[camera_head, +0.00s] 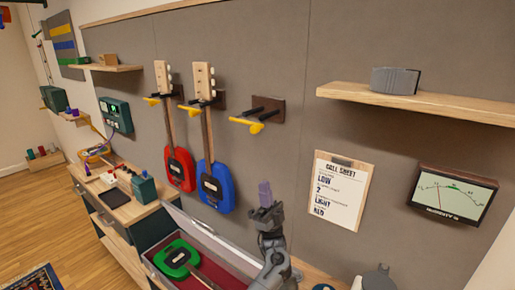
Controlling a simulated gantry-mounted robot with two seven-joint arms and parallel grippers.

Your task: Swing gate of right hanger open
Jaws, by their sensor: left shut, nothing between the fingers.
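The right hanger (276,106) is a dark block on the grey wall panel, with two black prongs and no guitar on it. Its yellow gate (245,123) lies roughly level in front of and below the prong tips; I cannot tell whether it closes the gap. The middle hanger (219,98) holds a blue guitar (217,188) and the left hanger (177,90) a red guitar (180,168), both with yellow gates. My right gripper is out of view.
An open case (222,249) with a green guitar (178,258) lies below. A call sheet (338,190) and a meter (452,194) are on the wall at right, under a wooden shelf (425,101). The wall around the right hanger is clear.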

